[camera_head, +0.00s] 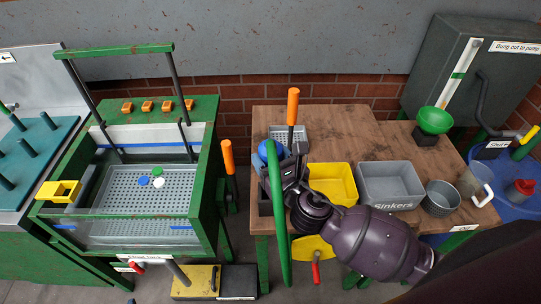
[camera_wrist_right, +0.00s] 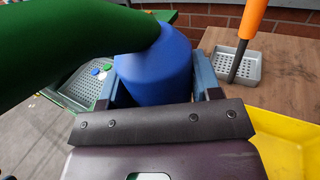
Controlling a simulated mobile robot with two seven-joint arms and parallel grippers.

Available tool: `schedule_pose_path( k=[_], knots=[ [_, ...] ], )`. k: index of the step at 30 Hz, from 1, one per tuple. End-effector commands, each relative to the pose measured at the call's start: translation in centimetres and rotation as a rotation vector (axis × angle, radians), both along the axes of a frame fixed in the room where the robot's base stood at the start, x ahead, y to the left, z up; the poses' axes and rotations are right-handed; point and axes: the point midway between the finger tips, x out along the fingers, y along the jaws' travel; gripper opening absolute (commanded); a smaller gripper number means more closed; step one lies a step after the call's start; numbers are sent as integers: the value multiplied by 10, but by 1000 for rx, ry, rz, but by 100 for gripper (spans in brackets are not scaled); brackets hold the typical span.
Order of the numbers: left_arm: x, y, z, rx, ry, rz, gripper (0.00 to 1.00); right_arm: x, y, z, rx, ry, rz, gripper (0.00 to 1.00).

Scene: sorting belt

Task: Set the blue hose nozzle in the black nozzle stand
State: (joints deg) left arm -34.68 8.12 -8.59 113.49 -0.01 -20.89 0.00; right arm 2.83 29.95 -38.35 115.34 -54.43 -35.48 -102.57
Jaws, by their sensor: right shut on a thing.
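The blue hose nozzle (camera_head: 270,151) is at the left edge of the wooden table, with a green hose (camera_head: 277,220) hanging from it. My right gripper (camera_head: 281,162) is shut on the nozzle. In the right wrist view the blue nozzle (camera_wrist_right: 155,75) sits between the two fingers (camera_wrist_right: 155,88), and the thick green hose (camera_wrist_right: 70,45) leaves it to the upper left. A dark block, probably the black nozzle stand (camera_head: 264,203), shows just below the gripper, mostly hidden by the hose and hand. I cannot tell whether the nozzle touches it. My left gripper is not in view.
A grey perforated tray (camera_head: 303,139) with an orange-handled tool (camera_head: 293,106) stands behind the gripper. A yellow bin (camera_head: 335,177) and a grey "Sinkers" bin (camera_head: 390,182) stand to the right. A green-framed water basin (camera_head: 208,200) is left, across a gap.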

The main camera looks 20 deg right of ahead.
Motion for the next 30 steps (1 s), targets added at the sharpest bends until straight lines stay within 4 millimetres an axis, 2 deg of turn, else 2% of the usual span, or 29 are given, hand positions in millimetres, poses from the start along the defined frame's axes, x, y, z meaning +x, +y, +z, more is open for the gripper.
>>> schedule_pose_path(
  k=[14, 30],
  knots=[
    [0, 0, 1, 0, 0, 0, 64, 0, 0, -1, 0, 0, 0, 41],
    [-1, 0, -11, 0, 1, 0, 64, 0, 0, -19, 0, 0, -1, 41]
  ],
)
